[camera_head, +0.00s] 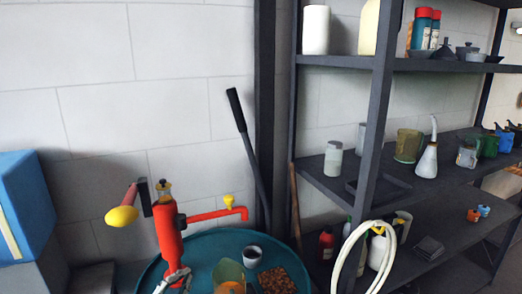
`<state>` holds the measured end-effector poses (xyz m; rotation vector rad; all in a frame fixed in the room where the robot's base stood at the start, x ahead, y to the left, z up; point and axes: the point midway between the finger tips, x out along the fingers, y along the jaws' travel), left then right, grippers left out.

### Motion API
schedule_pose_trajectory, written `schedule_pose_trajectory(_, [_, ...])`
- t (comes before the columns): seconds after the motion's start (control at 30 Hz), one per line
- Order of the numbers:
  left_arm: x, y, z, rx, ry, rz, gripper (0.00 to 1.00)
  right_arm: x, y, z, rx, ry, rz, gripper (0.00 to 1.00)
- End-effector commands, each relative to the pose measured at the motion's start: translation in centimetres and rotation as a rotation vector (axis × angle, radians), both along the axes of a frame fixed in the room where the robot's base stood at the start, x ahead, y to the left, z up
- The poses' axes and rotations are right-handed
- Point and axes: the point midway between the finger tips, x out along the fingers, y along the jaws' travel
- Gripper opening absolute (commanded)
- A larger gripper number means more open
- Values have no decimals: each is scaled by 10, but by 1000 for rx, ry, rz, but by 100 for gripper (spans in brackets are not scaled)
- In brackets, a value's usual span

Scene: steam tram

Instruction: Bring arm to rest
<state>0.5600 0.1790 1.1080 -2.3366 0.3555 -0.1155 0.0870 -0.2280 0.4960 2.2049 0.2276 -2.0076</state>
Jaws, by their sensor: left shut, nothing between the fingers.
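My left gripper (176,279) shows at the bottom edge, low and left of centre. It is shut and empty. Its fingers overlap the lower end of a red upright cylinder (167,232) in the picture; I cannot tell whether they touch it. The cylinder has a brass-coloured top, a side pipe with a yellow tap (229,201) and a lever with a yellow knob (121,216). My right gripper is not in view.
A round teal tray or tabletop (203,249) holds a dark cup (252,256), an amber container (228,273) and a brown granular patch (275,281). A blue box (24,207) is at left. A dark shelf rack (378,100) with cans and bottles fills the right. A white hose loop (341,262) hangs in front.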

Motion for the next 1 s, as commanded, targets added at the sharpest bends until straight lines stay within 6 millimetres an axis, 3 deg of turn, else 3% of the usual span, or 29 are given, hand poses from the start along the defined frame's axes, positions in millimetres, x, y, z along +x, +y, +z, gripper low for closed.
schedule_pose_trajectory(0.03, [-18,4,-26,-80,120,88,0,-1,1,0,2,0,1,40])
schedule_pose_trajectory(0.13, [-65,21,-80,-195,395,276,0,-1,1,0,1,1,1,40])
schedule_pose_trajectory(0.2, [-99,28,-110,-242,558,367,0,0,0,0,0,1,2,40])
schedule_pose_trajectory(0.3, [-142,33,-139,-284,740,452,0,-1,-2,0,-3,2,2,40])
schedule_pose_trajectory(0.5, [-211,33,-171,-327,1004,548,0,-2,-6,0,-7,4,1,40])
schedule_pose_trajectory(0.7, [-270,29,-186,-354,1209,605,0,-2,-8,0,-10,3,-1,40])
schedule_pose_trajectory(0.8, [-297,26,-189,-364,1303,628,0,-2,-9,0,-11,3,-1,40])
schedule_pose_trajectory(1.0, [-281,25,-246,-349,1311,628,0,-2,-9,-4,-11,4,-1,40])
